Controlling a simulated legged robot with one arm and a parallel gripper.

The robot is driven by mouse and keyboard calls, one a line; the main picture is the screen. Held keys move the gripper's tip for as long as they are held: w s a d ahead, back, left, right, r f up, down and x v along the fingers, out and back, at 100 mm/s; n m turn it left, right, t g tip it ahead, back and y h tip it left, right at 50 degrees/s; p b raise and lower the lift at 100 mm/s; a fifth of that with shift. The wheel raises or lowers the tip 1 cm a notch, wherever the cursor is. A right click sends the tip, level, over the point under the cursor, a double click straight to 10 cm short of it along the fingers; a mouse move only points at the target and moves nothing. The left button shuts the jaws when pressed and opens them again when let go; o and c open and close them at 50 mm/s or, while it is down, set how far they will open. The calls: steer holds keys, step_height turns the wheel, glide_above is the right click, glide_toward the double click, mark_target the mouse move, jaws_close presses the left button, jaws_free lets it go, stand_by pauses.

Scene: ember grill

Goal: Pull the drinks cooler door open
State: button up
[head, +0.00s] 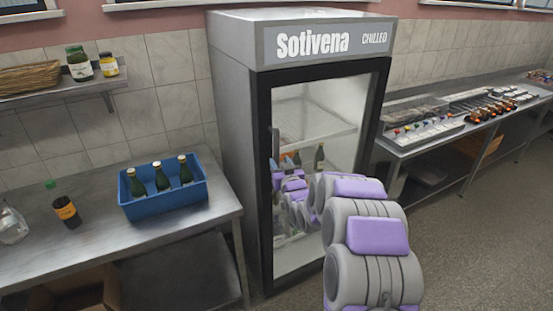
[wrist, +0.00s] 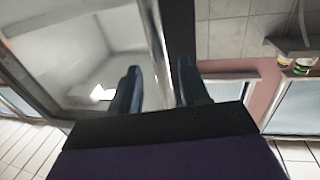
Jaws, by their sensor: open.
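The drinks cooler (head: 228,120) is a tall grey cabinet with a glass door in a black frame (head: 263,200). The door looks shut. Its upright handle (head: 275,143) is on the door's left side. My arm reaches to the door, and the gripper end is hard to make out there against the glass. In the wrist view, my gripper (wrist: 160,85) is open, with one finger on each side of a grey bar (wrist: 155,45) that looks like the handle. The black frame (wrist: 181,30) runs behind. I cannot tell whether the fingers touch the bar.
A steel table (head: 100,205) stands left of the cooler, with a blue crate (head: 165,204) of green bottles and a dark bottle (head: 66,208). A wall shelf (head: 60,92) holds jars. A counter (head: 420,145) with skewers is on the right. Floor (head: 470,235) is clear at right.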

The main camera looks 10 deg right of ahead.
mark_target(278, 158)
steer(key=shift+w+a, duration=0.2)
steer(key=shift+w, duration=1)
steer(key=shift+w+a, duration=0.15)
steer(key=shift+w, duration=1)
jaws_close()
